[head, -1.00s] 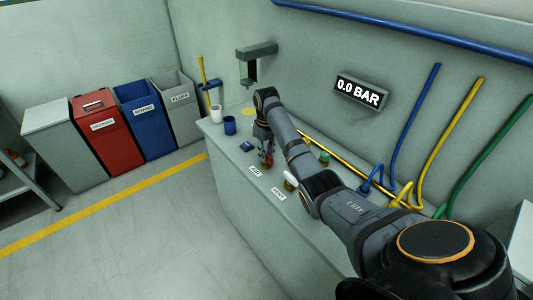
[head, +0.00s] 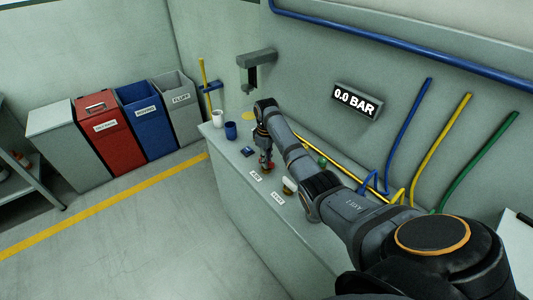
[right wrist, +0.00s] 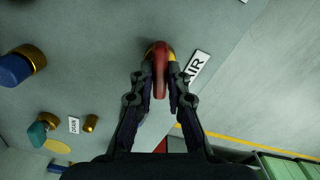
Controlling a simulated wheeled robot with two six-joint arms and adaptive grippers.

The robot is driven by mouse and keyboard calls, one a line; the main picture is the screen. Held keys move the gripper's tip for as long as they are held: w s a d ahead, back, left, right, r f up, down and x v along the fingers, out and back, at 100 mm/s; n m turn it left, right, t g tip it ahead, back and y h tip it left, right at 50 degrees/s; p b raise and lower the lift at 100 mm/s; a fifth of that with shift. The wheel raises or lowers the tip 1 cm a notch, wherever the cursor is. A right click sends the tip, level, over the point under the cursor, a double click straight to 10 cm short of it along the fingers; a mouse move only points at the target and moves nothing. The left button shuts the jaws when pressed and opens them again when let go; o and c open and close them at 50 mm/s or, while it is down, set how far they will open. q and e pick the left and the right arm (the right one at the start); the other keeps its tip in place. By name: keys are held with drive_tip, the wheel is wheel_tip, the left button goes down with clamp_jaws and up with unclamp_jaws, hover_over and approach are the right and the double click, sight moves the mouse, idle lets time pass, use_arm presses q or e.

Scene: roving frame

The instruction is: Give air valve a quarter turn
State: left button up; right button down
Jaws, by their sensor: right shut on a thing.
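The air valve has a red lever handle on a brass body (right wrist: 160,70), and an AIR label (right wrist: 196,66) lies beside it in the right wrist view. My right gripper (right wrist: 161,88) has its fingers on both sides of the red handle and is shut on it. In the head view my right gripper (head: 267,163) points down at the valve on the grey bench, and mostly hides it. The wall display (head: 355,100) reads 0.0 BAR. My left gripper is not in view.
A white-handled valve (head: 289,185) with its own label stands close by on the bench (head: 240,195). A blue cup (head: 231,130) and a white cup (head: 217,118) stand at the far end. Blue, yellow and green hoses (head: 493,160) run up the wall.

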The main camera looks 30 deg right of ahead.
drive_tip(key=n+p, duration=0.2)
drive_tip(key=n, duration=0.1)
drive_tip(key=shift+r, duration=0.2)
drive_tip(key=n+p, duration=0.2)
drive_tip(key=n, duration=0.1)
drive_tip(key=shift+n, duration=0.3)
drive_tip(key=n+p, duration=0.1)
drive_tip(key=n, duration=0.2)
drive_tip(key=shift+f, duration=0.15)
drive_tip(key=shift+n+p, duration=0.35)
drive_tip(key=shift+n, duration=1.55)
drive_tip(key=shift+f+n, duration=0.1)
drive_tip(key=shift+n, duration=0.2)
drive_tip(key=c, duration=1.3)
unclamp_jaws()
